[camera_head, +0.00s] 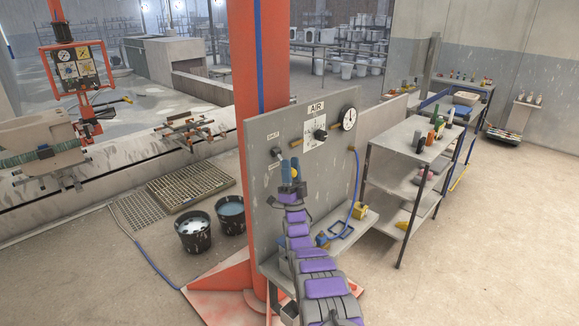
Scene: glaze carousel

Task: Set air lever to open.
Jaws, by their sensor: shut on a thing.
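The air panel (262,190) is an upright grey board fixed by an orange column. It bears a white "AIR" label (316,108), a dial plate with a dark knob (320,134) and a round gauge (348,118). The air lever (286,171) has a blue handle near a metal fitting (277,152) at the board's left, under a small label too small to read surely. My gripper (290,178) is at the lever and shut on its handle. My fingers and arm hide part of the handle and the board below.
The orange column (258,60) stands behind the panel. A blue hose (357,180) hangs from the panel's right side. A shelf with blue and yellow items (345,228) lies below. A grey rack (405,160) stands right; two dark buckets (193,232) stand left.

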